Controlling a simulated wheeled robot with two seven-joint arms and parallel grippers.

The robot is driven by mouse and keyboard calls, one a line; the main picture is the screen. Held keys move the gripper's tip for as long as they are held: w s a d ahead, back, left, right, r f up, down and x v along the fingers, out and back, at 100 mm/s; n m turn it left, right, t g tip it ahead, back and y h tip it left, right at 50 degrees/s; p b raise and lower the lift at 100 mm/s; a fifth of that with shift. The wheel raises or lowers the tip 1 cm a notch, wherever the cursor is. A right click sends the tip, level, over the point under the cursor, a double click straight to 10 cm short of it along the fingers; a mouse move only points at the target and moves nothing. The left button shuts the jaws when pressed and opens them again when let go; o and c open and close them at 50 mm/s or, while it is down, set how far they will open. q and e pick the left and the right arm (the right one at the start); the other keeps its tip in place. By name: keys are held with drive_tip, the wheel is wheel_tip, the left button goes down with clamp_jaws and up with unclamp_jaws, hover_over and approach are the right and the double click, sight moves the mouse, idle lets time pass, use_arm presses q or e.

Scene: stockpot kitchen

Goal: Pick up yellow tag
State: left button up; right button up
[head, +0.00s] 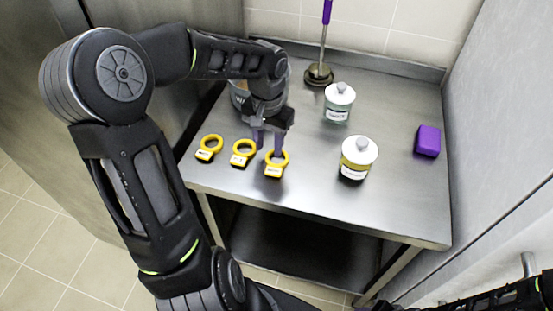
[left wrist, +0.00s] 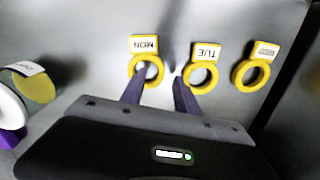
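Three yellow ring tags with white labels lie in a row on the steel table. The rightmost tag in the head view (head: 275,170) reads MON in the left wrist view (left wrist: 147,68). The middle tag (head: 243,154) reads TUE there (left wrist: 203,73). The third tag (head: 209,148) has an unreadable label (left wrist: 251,73). My left gripper (head: 268,147) is open, pointing down at the MON tag. In the left wrist view its purple fingers (left wrist: 159,80) show one over the MON ring and one between MON and TUE. Contact cannot be told. My right gripper is barely visible at the bottom edge (head: 375,306).
A purple block (head: 428,141) lies at the right, and a purple-handled tool (head: 320,72) stands at the back. A can is partly hidden behind my left gripper.

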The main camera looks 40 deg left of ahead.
use_arm(q)
wheel_tip(320, 180, down, 2)
drive_tip(key=shift+f, duration=0.2)
drive_tip(key=shift+c, duration=0.5)
clamp_jaws()
idle(0.4)
